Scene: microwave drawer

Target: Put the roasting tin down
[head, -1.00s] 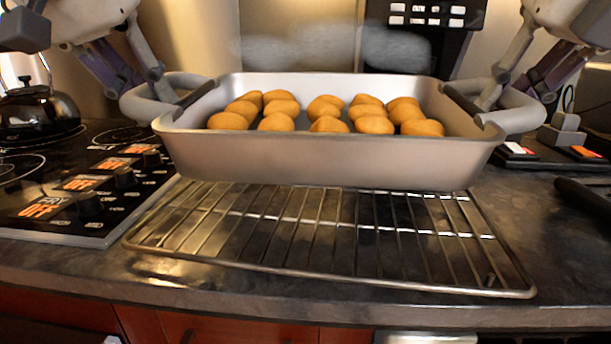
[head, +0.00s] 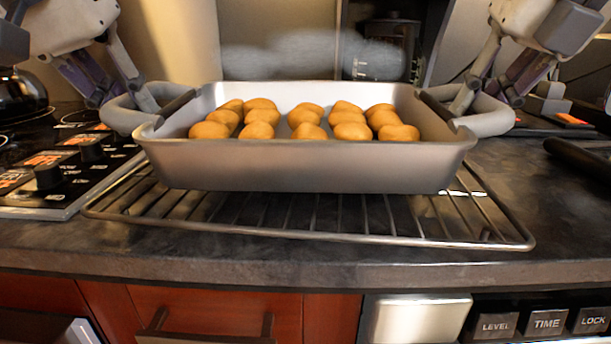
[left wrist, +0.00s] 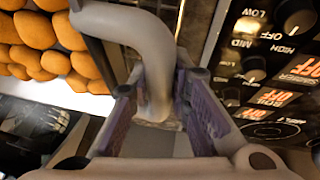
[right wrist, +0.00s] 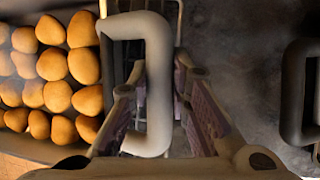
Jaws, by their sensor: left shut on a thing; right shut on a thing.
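The grey roasting tin (head: 300,165) holds several round golden-brown potatoes (head: 307,122) and looks level. It is over the wire rack (head: 400,238) on the dark counter; I cannot tell whether its base touches the rack. My left gripper (head: 135,92) is shut on the tin's left handle, and its fingers (left wrist: 155,110) flank the handle in the left wrist view. My right gripper (head: 480,95) is shut on the right handle, and its fingers (right wrist: 155,100) show around it in the right wrist view. The tin hides the rack's back part.
A hob with knobs (head: 60,170) is at the left, with a black kettle (head: 20,92) behind it. A dark handled object (head: 585,158) lies at the right. The counter's front edge (head: 300,275) runs above red drawers (head: 230,310) and an appliance panel (head: 545,318).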

